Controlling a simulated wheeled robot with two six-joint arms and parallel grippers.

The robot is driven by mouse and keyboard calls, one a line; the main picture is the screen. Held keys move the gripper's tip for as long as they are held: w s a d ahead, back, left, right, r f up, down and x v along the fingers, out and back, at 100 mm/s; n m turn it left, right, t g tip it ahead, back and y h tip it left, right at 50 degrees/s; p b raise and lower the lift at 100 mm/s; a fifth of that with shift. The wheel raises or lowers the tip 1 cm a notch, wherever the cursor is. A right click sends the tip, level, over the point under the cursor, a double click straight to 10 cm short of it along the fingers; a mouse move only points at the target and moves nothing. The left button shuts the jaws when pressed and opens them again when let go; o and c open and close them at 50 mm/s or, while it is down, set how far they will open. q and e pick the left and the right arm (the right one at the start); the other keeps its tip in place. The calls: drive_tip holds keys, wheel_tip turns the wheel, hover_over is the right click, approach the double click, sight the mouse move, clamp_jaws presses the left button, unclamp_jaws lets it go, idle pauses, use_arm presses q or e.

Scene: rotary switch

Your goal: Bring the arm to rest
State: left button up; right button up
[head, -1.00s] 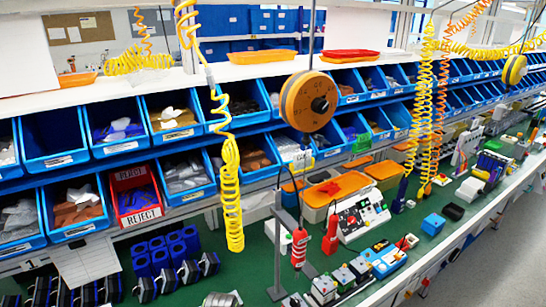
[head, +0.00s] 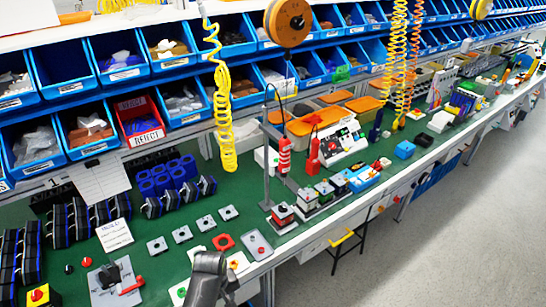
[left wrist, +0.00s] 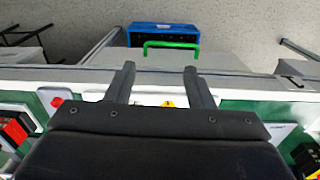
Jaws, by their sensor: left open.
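My left gripper (left wrist: 161,86) shows in the left wrist view with its two dark fingers wide apart and nothing between them. It hangs over the white front edge of the bench. A dark grey part of my arm (head: 209,274) stands at the bottom of the head view, above the bench front; its fingers cannot be made out there. A yellow switch with a red knob (head: 40,295) is at the bottom left. My right gripper is not in view.
The green bench top (head: 150,220) holds several small plates, a red ring part (head: 223,242) and a label card (head: 114,235). Rows of blue bins stand behind. A yellow coiled hose (head: 224,125) hangs over the bench. The grey floor (head: 440,230) at right is clear.

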use_arm(q)
drive_tip(key=s+a+f+m+b, duration=0.1)
drive_tip(key=s+a+f+b, duration=0.1)
drive_tip(key=s+f, duration=0.5)
drive_tip(key=s+a+f+m+b, duration=0.1)
drive_tip(key=s+a+f+b, duration=0.15)
drive_tip(key=f, duration=0.75)
drive_tip(key=s+a+f+m+b, duration=0.1)
drive_tip(key=s+a+f+b, duration=0.25)
drive_tip(key=f, duration=0.55)
drive_tip(key=s+a+f+m+b, duration=0.1)
drive_tip(key=s+f, duration=0.3)
drive_tip(key=s, duration=0.4)
drive_tip(key=s+a+f+m+b, duration=0.1)
drive_tip(key=s+a+f, duration=0.3)
drive_tip(key=s, duration=0.4)
drive_tip(key=s+a+f+m+t+y+b, duration=0.1)
drive_tip(key=s+a+f+b, duration=0.1)
drive_tip(key=s+f, duration=0.3)
drive_tip(key=s+a, duration=0.1)
drive_tip(key=s, duration=0.2)
drive_tip(key=shift+f+b, duration=0.4)
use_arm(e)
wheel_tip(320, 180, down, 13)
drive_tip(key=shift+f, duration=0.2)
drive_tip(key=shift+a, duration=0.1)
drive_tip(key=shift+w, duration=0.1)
